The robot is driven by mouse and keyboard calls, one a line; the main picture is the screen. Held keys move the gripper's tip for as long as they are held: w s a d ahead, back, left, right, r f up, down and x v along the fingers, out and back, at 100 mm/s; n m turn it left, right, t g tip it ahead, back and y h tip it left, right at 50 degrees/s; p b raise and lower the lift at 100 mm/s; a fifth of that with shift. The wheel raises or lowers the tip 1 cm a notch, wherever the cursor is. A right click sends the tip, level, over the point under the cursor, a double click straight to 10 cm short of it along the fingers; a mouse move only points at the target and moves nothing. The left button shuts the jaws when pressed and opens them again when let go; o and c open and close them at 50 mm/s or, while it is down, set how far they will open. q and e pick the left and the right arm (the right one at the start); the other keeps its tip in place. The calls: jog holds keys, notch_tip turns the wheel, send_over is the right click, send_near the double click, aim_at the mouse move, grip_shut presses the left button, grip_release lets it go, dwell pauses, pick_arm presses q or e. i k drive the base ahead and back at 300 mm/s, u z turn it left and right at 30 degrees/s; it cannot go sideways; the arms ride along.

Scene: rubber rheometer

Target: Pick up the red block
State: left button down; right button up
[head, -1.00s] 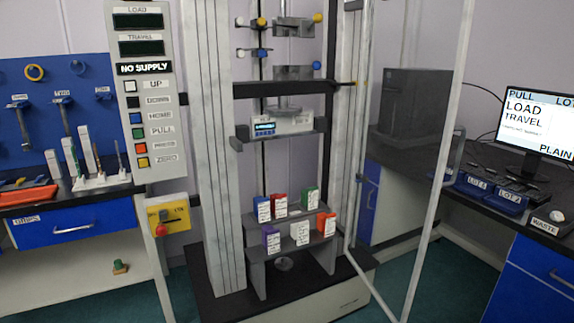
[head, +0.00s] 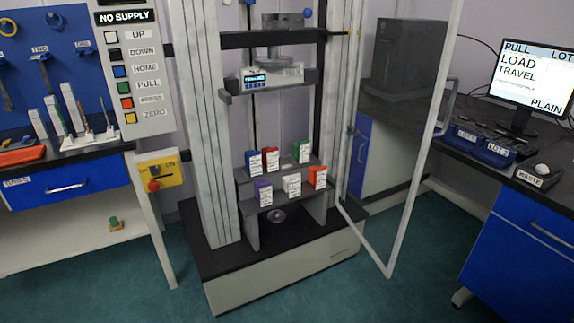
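The red block (head: 270,160) stands on the upper step of a grey stepped rack (head: 281,204) inside the test machine. It has a white label on its front. A blue block (head: 252,163) is close on its left and a green block (head: 302,151) is further right on the same step. On the lower step stand a purple block (head: 263,194), a white block (head: 292,187) and an orange-red block (head: 317,178). Neither of my grippers is in view.
The machine's clear door (head: 392,230) stands open on the right, its frame reaching toward me. A grey column (head: 208,130) and control panel (head: 129,80) flank the left. A platform (head: 268,82) hangs above the rack. The floor (head: 400,295) in front is clear.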

aim_at(270, 159)
jog(key=z, duration=0.05)
jog(key=k, duration=0.15)
jog(key=z, duration=0.7)
jog(key=i, duration=1.2)
jog(key=u, duration=1.35)
jog(key=i, duration=0.7)
jog(key=u, duration=0.7)
